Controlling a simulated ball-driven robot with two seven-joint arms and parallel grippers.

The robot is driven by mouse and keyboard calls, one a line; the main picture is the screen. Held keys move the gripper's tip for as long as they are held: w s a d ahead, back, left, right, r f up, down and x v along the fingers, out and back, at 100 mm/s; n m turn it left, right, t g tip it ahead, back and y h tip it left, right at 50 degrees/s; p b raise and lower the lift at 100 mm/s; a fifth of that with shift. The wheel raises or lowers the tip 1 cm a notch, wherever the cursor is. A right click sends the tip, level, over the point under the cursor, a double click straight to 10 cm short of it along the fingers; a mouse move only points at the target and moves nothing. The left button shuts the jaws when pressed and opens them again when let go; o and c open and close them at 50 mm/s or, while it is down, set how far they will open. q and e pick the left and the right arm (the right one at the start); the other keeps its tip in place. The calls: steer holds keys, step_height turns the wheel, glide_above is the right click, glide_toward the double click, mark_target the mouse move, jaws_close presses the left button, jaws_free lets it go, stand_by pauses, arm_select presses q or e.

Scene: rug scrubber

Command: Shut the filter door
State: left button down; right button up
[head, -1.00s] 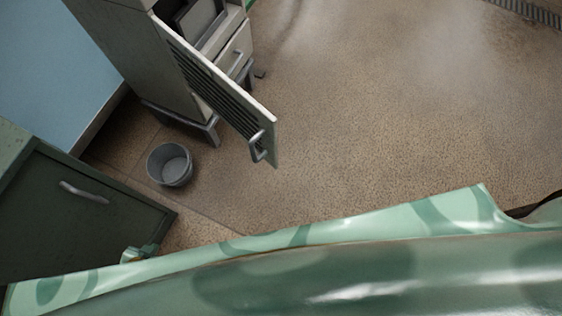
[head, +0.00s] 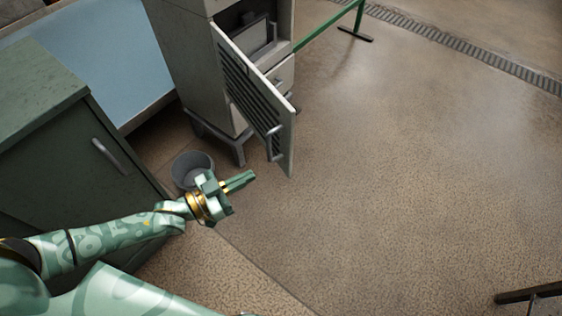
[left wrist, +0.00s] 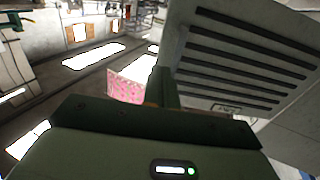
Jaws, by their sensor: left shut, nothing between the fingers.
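The filter door (head: 250,80) is a pale panel with dark slats and a bar handle (head: 273,143) near its free edge. It stands open, swung out from the tall grey cabinet (head: 180,50). My left gripper (head: 250,177) is shut and empty. In the head view it shows just left of and below the door's lower corner, with a gap between them in the picture. In the left wrist view the slatted door (left wrist: 235,60) fills the upper right, beside my shut fingers (left wrist: 165,80). My right gripper is not in view.
A grey bucket (head: 190,168) stands on the floor behind my left wrist. A dark green cabinet (head: 70,160) is at the left, near my arm. A green-legged frame (head: 330,25) stands behind the cabinet. The floor to the right is largely clear.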

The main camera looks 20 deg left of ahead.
arm_select(q)
steer(key=b, duration=0.2)
glide_toward(289, 155)
steer(key=x, duration=0.6)
steer(key=shift+w+f+b, duration=0.1)
steer(key=shift+f+b, duration=0.1)
steer(key=shift+b, duration=0.15)
steer(key=shift+w+d+r, duration=0.1)
steer(key=shift+w+d, duration=0.15)
steer(key=shift+d, duration=0.05)
steer(key=shift+w+d, duration=0.1)
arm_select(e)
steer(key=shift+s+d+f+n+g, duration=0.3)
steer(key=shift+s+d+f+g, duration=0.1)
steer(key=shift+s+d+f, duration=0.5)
